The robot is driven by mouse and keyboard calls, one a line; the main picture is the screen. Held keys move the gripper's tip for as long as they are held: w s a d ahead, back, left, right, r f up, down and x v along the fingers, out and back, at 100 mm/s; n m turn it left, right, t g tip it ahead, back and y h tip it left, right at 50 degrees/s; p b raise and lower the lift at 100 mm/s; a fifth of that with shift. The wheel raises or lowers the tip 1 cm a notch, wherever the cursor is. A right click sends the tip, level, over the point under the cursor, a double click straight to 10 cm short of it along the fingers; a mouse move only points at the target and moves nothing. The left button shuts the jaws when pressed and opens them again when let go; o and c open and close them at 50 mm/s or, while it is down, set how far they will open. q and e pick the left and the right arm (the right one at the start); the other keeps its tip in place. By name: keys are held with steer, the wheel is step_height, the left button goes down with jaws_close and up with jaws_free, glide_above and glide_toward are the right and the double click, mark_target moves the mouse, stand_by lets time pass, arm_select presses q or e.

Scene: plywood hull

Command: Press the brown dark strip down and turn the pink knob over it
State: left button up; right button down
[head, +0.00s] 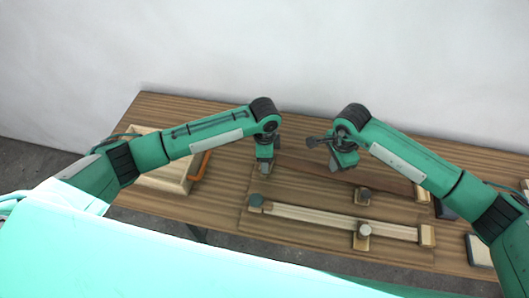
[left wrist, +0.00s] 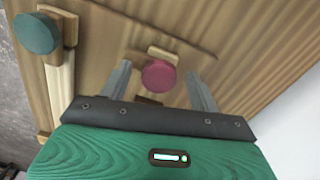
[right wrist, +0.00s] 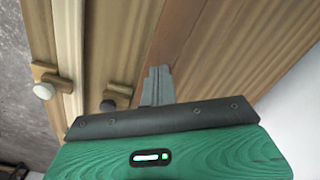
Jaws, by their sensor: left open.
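The dark brown strip (head: 385,182) lies along the back of the wooden board, partly hidden by my right gripper. It also shows in the right wrist view (right wrist: 178,35). The pink knob (left wrist: 159,75) sits on a small wooden block in the left wrist view; in the head view my left gripper hides it. My left gripper (head: 265,168) is open, with its fingers (left wrist: 160,84) on either side of the knob. My right gripper (head: 336,166) has its fingers together (right wrist: 157,84) over the strip; I cannot tell whether they touch it.
A light strip (head: 310,214) lies along the front of the board, with a green knob (head: 256,200) at its left end and a white knob (head: 365,229) toward its right. A dark knob (head: 364,193) stands between the strips. A wooden tray (head: 150,182) is at the left.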

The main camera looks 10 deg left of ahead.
arm_select(q)
steer(key=c, duration=1.1)
steer(key=shift+o, duration=0.2)
arm_select(e)
steer(key=shift+f, duration=0.15)
steer(key=shift+f, duration=0.6)
